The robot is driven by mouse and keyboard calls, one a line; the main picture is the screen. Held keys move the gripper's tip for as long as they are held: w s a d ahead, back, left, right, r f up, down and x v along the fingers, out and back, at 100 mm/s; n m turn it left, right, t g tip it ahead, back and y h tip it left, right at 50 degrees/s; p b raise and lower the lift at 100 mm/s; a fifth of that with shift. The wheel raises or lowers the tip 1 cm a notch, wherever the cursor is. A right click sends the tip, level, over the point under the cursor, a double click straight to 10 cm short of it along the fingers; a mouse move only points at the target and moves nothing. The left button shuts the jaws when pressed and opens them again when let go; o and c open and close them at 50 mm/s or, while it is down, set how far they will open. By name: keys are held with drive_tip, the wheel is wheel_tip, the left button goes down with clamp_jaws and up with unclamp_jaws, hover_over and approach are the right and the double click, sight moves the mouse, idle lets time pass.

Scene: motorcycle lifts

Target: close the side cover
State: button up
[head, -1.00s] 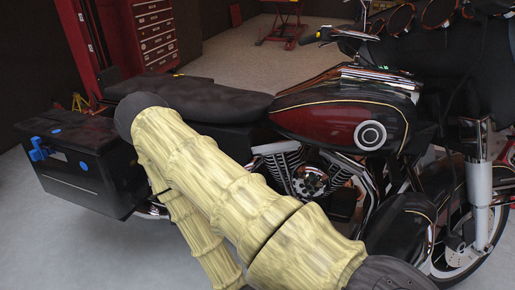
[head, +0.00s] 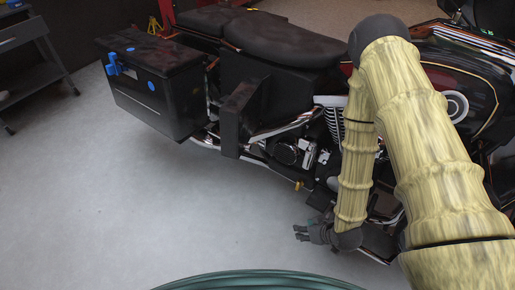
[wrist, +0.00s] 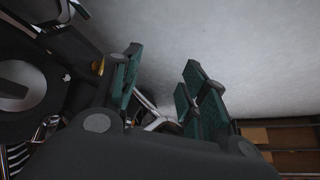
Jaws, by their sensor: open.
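The side cover (head: 238,118) is a dark flat panel below the seat of the motorcycle (head: 282,41). It stands swung out from the bike's side, open. My gripper (head: 303,233) is low beside the bike, to the right of and nearer than the cover, and apart from it. Its fingers point left in the head view. In the wrist view, my gripper (wrist: 163,78) shows two green-padded fingers spread apart with nothing between them. I cannot make out the cover in the wrist view.
A black side case (head: 158,97) with blue latches hangs at the bike's rear left. A dark cart (head: 30,60) stands at the far left. The grey floor (head: 130,200) left of my gripper is clear. My arm hides part of the tank and engine.

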drive_tip(key=w+a+r+n+t+y, duration=0.2)
drive_tip(key=w+a+r+n+y, duration=0.15)
drive_tip(key=w, duration=0.25)
drive_tip(key=w+a+r+n+t+y, duration=0.1)
drive_tip(key=w+a+r+n+y, duration=0.15)
drive_tip(key=w+r, duration=0.35)
drive_tip(key=w+a+r+n+g+y, duration=0.25)
drive_tip(key=w+r+n+y, duration=0.35)
drive_tip(key=r, duration=0.4)
drive_tip(key=w+a+y+b, duration=0.1)
drive_tip(key=w+a, duration=0.1)
drive_tip(key=a, duration=0.8)
drive_tip(key=shift+w+r+b, duration=0.15)
drive_tip(key=shift+w+b, duration=0.15)
drive_tip(key=shift+w, duration=0.05)
drive_tip(key=shift+t, duration=0.25)
clamp_jaws()
